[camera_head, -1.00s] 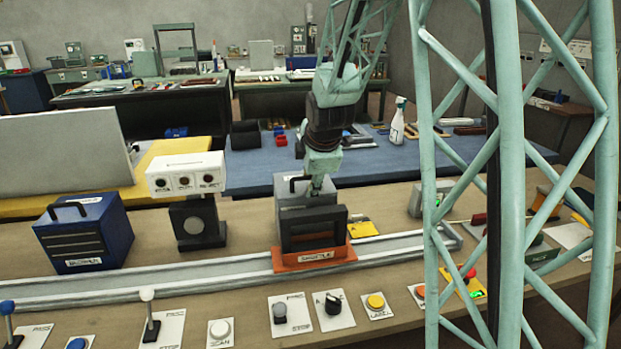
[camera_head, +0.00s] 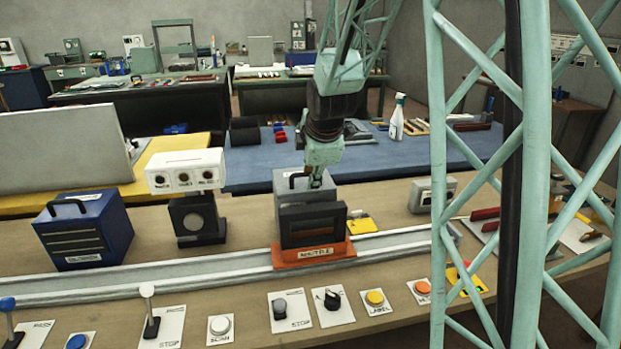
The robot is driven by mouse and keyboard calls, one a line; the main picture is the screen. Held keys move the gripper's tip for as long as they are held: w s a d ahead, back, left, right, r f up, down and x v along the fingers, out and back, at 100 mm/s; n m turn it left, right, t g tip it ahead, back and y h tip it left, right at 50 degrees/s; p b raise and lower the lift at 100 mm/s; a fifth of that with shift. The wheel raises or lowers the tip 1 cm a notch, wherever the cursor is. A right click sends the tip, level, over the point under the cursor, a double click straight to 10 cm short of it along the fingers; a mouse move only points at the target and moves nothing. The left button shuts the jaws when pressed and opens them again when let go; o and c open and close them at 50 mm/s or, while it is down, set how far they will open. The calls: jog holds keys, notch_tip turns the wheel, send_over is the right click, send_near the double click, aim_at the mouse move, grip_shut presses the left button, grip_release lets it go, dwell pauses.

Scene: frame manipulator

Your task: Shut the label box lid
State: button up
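A grey box (camera_head: 287,209) with a dark handle on top stands at mid-table, behind the dark open frame of the orange-based shuttle. I cannot read a label on it, so I cannot tell if it is the label box. No raised lid is clear on it; its front is partly hidden by the frame. My gripper (camera_head: 316,181) points down at the right of its top, near the handle. Whether it touches the box is unclear. The fingers are too small and dark to tell open from shut.
The shuttle (camera_head: 312,254) sits on a long pale rail (camera_head: 170,277). A blue box (camera_head: 85,232) and a white three-dial unit (camera_head: 187,172) stand left. A smaller grey box (camera_head: 432,193) stands right. Buttons and levers line the front edge. My green lattice covers the right side.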

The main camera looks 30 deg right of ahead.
jog(key=v, duration=0.9)
jog(key=shift+s+r, duration=0.15)
jog(key=shift+r, duration=0.25)
jog(key=shift+a, duration=0.15)
dwell(0.4)
jog(key=s+a+r+m, duration=0.2)
jog(key=s+a, duration=0.2)
jog(key=s, duration=0.2)
jog(key=s+a+r+m+g+y, duration=0.1)
jog(key=s+a+r+m, duration=0.15)
jog(key=s, duration=0.45)
jog(key=s+a+r+m, duration=0.1)
jog(key=s+a+m, duration=0.25)
jog(key=s, duration=0.25)
jog(key=s+a+m, duration=0.3)
jog(key=s, duration=0.8)
jog(key=s+a+m+g, duration=0.1)
jog(key=s+a+m, duration=0.2)
jog(key=s, duration=0.9)
jog(key=shift+a+f+m+g+y, duration=0.3)
jog(key=shift+a+m+y, duration=0.1)
jog(key=shift+a, duration=0.25)
